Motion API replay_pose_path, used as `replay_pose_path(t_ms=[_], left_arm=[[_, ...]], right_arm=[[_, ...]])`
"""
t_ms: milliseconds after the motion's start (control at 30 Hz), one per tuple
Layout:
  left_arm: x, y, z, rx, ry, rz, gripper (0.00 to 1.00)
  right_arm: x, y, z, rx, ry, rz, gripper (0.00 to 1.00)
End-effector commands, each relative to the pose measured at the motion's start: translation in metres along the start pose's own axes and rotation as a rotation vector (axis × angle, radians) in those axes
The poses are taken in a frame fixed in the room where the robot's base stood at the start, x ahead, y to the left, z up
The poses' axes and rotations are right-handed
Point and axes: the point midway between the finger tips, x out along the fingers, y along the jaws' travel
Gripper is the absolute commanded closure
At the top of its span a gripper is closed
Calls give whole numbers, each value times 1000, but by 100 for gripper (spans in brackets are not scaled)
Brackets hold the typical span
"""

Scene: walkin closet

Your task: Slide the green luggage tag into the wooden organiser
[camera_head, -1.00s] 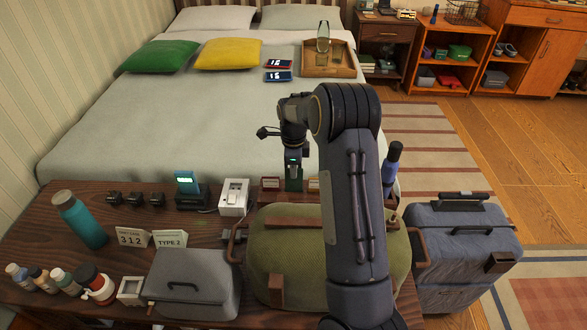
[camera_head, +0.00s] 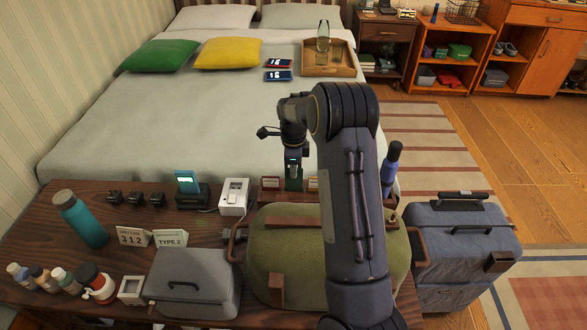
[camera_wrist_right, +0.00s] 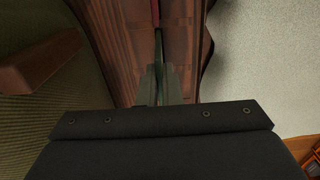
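The green luggage tag (camera_head: 294,184) is upright below my right gripper (camera_head: 293,166), behind the green duffel bag. The gripper looks shut on it; in the right wrist view, the fingers (camera_wrist_right: 159,84) stand close together around a thin upright edge. The wooden organiser (camera_wrist_right: 122,30) lies under the fingers in the wrist view. My left gripper is out of view.
The green duffel bag (camera_head: 285,236) stands close in front. A white box (camera_head: 234,197) is to the left, and a dark blue bottle (camera_head: 391,165) is to the right. A grey case (camera_head: 192,282) and blue suitcase (camera_head: 461,250) flank the bag. The bed (camera_head: 180,125) lies behind.

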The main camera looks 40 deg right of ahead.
Motion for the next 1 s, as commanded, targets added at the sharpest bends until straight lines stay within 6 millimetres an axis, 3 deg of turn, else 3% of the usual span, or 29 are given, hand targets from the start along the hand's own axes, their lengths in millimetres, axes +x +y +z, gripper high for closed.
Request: replay_pose_path(t_ms=[1000], left_arm=[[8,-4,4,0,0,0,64]], right_arm=[[20,0,0,0,0,0,100]])
